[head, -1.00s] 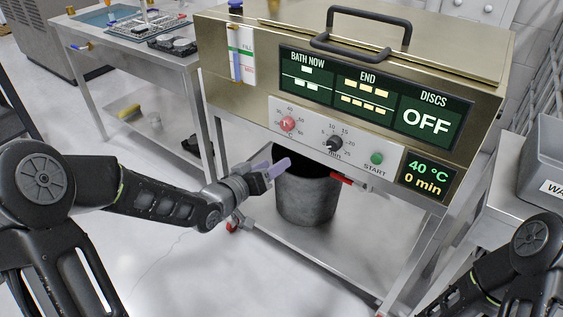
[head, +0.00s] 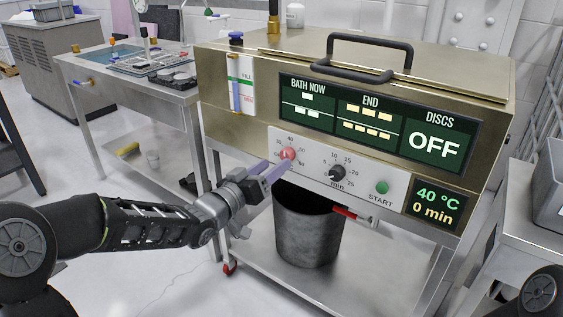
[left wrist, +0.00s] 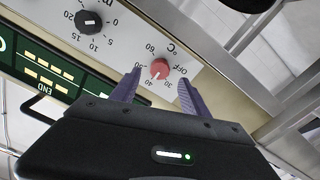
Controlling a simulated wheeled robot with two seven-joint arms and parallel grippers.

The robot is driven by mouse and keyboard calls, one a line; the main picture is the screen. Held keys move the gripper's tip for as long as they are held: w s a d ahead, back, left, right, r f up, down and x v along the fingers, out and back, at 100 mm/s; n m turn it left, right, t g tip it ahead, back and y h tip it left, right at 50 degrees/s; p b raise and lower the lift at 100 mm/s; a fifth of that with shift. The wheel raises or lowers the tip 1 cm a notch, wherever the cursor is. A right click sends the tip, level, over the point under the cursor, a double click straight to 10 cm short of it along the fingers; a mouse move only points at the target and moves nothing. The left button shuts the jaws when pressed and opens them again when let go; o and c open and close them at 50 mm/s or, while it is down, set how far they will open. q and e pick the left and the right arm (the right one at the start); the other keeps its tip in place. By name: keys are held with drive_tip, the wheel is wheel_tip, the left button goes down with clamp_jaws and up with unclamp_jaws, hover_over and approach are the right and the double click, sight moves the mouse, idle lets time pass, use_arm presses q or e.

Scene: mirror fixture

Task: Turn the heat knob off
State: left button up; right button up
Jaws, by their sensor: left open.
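The red heat knob (head: 288,154) sits at the left of the white control panel on the brass-coloured bath machine. In the left wrist view the knob (left wrist: 159,69) shows with a temperature scale and an OFF mark around it; its white pointer is near the 30–40 marks. My left gripper (head: 276,168) is in front of the panel, its purple fingers close to the knob. In the left wrist view its open fingers (left wrist: 157,90) are spread to either side of the knob, with no clear contact. My right gripper is out of view.
A black minutes knob (head: 337,172) and a green START button (head: 382,187) are to the right on the panel. A dark bucket (head: 308,230) stands on the shelf below. A red-handled valve (head: 346,212) sticks out under the panel. The display reads 40 °C, 0 min.

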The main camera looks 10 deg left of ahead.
sight(287, 155)
use_arm(q)
drive_tip(key=shift+b+x, duration=0.4)
drive_tip(key=shift+x, duration=1.85)
drive_tip(key=shift+c, duration=0.4)
clamp_jaws()
